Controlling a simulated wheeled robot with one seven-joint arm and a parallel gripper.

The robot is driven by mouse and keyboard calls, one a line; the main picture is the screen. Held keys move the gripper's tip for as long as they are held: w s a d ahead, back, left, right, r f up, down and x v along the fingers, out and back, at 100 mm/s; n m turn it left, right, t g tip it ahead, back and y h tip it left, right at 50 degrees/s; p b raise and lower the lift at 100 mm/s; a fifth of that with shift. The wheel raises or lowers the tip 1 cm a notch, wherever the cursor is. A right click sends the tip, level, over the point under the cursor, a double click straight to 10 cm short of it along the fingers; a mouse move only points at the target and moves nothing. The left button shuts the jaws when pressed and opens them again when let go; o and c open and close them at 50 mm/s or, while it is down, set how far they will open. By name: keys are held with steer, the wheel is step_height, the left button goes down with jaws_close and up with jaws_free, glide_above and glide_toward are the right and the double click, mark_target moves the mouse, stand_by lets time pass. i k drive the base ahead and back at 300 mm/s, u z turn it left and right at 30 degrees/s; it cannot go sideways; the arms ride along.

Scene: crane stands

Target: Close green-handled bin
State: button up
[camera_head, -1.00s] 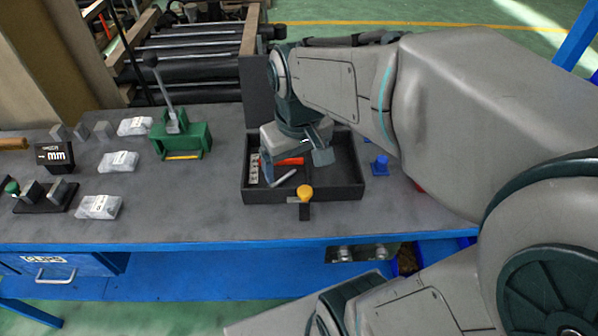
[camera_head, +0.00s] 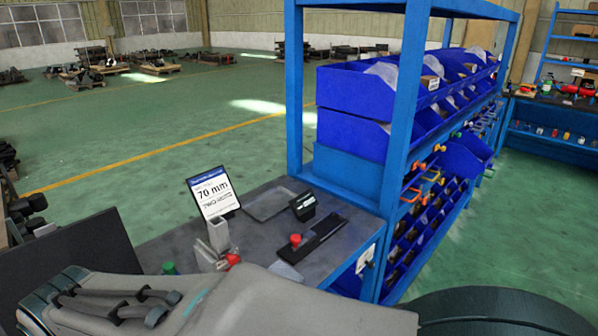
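A blue rack (camera_head: 400,100) holds rows of blue bins, seen at an angle at right of centre. Small coloured handles line its front, among them orange ones (camera_head: 432,175) and red ones. Some tiny greenish-yellow spots show near the middle row, but I cannot surely tell which bin has a green handle. One blue bin (camera_head: 466,160) juts out from the front towards the aisle. My gripper is out of view; only my grey arm shows along the bottom, so whether it is open cannot be seen.
A dark worktop (camera_head: 265,235) before the rack bears a "70 mm" sign (camera_head: 213,193), a black holder with a red knob (camera_head: 312,240) and small metal blocks. A blue shelf (camera_head: 560,115) stands at far right. Green floor (camera_head: 535,215) is free right of the rack.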

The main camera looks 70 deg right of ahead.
mark_target(466, 156)
steer(key=u, duration=0.5)
steer(key=k, duration=2)
steer(key=z, duration=3.15)
steer(key=i, duration=0.8)
steer(key=z, duration=0.7)
steer(key=i, duration=0.55)
steer(key=u, duration=0.15)
